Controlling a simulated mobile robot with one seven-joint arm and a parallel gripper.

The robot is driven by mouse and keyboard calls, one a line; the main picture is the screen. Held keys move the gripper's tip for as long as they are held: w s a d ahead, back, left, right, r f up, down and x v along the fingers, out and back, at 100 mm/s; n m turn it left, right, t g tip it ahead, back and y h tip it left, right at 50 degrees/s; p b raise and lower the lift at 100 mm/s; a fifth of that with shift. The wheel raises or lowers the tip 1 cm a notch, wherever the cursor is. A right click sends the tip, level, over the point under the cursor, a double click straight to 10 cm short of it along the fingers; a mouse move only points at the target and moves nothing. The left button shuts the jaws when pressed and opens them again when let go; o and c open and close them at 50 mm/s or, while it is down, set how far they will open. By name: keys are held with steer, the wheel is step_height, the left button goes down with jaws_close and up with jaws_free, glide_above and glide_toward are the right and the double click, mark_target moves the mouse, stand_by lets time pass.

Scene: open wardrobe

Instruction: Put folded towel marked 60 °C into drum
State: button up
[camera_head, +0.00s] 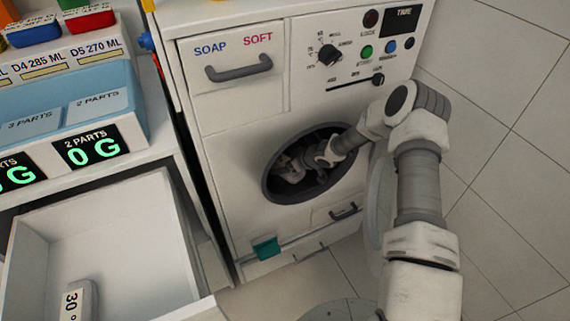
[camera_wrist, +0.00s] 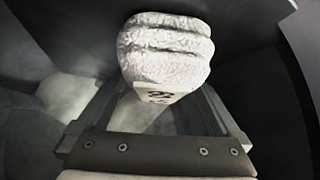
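A white folded towel (camera_wrist: 165,45) with a label is at the fingertips of my gripper (camera_wrist: 165,90) in the wrist view. The label is partly visible with dark digits, which I cannot read fully. The fingers meet the towel's two sides, and it looks gripped between them. In the head view my arm reaches through the round opening of the washer drum (camera_head: 273,184), and my gripper (camera_head: 300,165) is inside it. The towel is hard to make out there in the dark. The drum wall (camera_wrist: 245,60) surrounds the towel in the wrist view.
The washer door (camera_head: 378,205) stands open to the right, beside my arm. A white open bin (camera_head: 130,245) at lower left holds an item marked 30 (camera_head: 76,302). The soap drawer (camera_head: 235,75) is shut.

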steer(key=shift+s+d+r, duration=0.15)
steer(key=shift+d+r, duration=0.05)
steer(key=shift+r, duration=0.25)
steer(key=p+v, duration=0.4)
steer(key=v, duration=0.7)
steer(key=shift+s+d, duration=0.1)
steer(key=shift+s, duration=0.05)
